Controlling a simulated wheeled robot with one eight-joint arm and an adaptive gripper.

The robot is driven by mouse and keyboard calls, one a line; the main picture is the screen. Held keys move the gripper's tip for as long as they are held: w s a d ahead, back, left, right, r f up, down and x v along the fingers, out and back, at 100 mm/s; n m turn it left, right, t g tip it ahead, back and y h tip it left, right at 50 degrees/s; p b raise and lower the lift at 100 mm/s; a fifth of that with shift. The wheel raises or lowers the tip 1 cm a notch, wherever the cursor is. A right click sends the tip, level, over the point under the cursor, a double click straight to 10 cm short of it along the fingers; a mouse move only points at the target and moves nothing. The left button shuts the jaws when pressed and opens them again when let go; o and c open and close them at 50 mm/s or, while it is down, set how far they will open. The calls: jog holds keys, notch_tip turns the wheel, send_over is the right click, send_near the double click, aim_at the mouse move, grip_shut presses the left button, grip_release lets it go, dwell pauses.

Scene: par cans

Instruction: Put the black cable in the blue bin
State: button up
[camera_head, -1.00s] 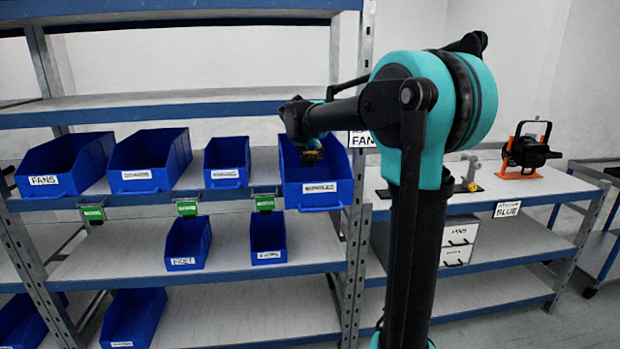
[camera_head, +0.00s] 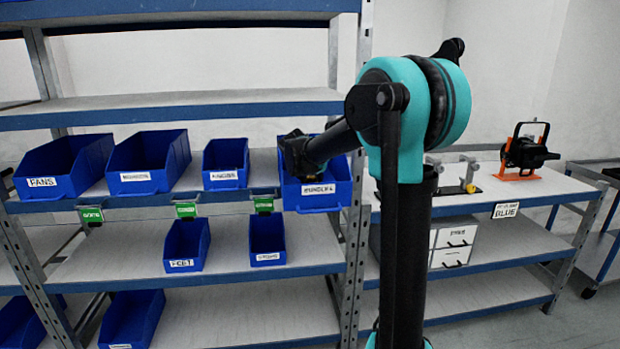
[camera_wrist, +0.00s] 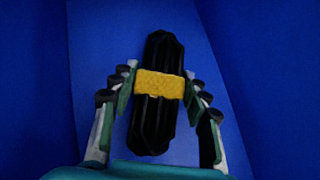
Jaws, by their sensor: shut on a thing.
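The black cable (camera_wrist: 153,118) is a folded bundle with a yellow band (camera_wrist: 160,84) around its middle. In the wrist view it lies between the two fingers of my gripper (camera_wrist: 160,90), which is shut on it. Blue bin walls and floor (camera_wrist: 215,70) surround the cable and fingers in that view. In the head view my gripper (camera_head: 304,165) is at the large blue bin (camera_head: 320,197) at the right end of the middle shelf. The arm hides part of that bin, and the cable does not show there. I cannot tell whether the cable touches the bin floor.
Other blue bins (camera_head: 148,182) stand to the left on the same shelf, with smaller bins (camera_head: 267,256) on the shelf below. An upper shelf edge (camera_head: 180,115) runs above them. A workbench (camera_head: 545,184) with an orange-based device (camera_head: 525,152) is at the right.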

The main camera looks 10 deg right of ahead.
jog(key=o, duration=1.4)
jog(key=shift+o, duration=0.2)
jog(key=v, duration=1.2)
jog(key=shift+r, duration=0.1)
